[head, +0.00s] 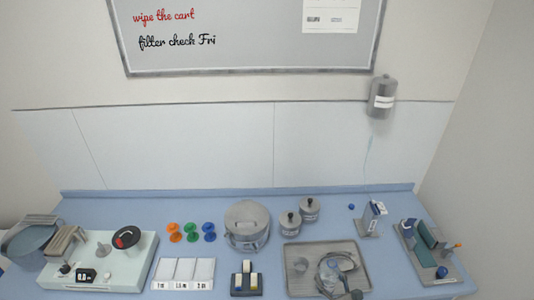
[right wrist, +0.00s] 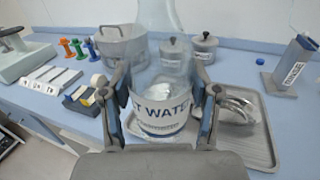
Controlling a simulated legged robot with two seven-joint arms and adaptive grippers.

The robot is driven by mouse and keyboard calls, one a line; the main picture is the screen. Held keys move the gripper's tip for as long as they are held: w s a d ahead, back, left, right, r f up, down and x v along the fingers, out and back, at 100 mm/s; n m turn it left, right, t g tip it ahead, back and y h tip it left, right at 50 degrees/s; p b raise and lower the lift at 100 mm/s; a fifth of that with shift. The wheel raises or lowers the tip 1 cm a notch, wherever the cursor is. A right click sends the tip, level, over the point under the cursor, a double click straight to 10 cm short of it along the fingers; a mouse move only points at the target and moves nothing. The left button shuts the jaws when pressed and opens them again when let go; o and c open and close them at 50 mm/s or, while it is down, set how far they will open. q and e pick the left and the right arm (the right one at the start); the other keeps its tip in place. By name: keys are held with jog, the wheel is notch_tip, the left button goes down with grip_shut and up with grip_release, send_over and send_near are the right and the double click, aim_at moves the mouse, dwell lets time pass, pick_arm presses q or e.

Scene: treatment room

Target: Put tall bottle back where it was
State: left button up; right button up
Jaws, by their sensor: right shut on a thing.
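The tall bottle (right wrist: 163,118) shows in the right wrist view. It has a clear upper part and a white label reading "T WATER" in dark letters. My right gripper (right wrist: 168,88) is shut on it, with a blue-padded finger on each side of the label. The bottle looks roughly upright in this view. I do not make out the bottle or my right gripper in the head view. My left gripper is in neither view.
A grey tray (head: 300,286) with a coiled item (head: 336,270) lies at the front. A large pot (head: 246,226) and two lidded jars (head: 290,223) stand behind. A labelled dispenser (head: 371,222) stands right, beside an organizer (head: 435,276). Counter between dispenser and jars looks mostly clear.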

aim_at(327, 288)
jog(key=shift+d+r+m+h, duration=0.2)
jog(key=shift+r+m+h, duration=0.25)
jog(key=shift+h, duration=0.35)
jog(key=shift+s+d+r+m+t+h, duration=0.1)
jog(key=shift+d+m+t+h, duration=0.4)
jog(key=shift+m+h, duration=0.5)
jog(key=shift+s+d+m+h, duration=0.25)
jog(key=shift+m+h, duration=0.1)
jog(key=shift+h, duration=0.3)
jog(key=shift+s+d+m+h, duration=0.2)
jog(key=shift+m+h, duration=0.1)
jog(key=shift+h, duration=0.35)
jog(key=shift+a, duration=1)
notch_tip(327, 288, down, 3)
jog(key=b, duration=0.2)
jog(key=shift+a+r+b, duration=0.15)
jog(key=shift+r+b, duration=0.05)
jog(key=shift+b, duration=0.15)
notch_tip(327, 288, down, 4)
jog(key=b, duration=0.3)
jog(key=shift+r, duration=0.25)
jog(key=shift+w+r, duration=0.1)
jog(key=shift+r, duration=0.05)
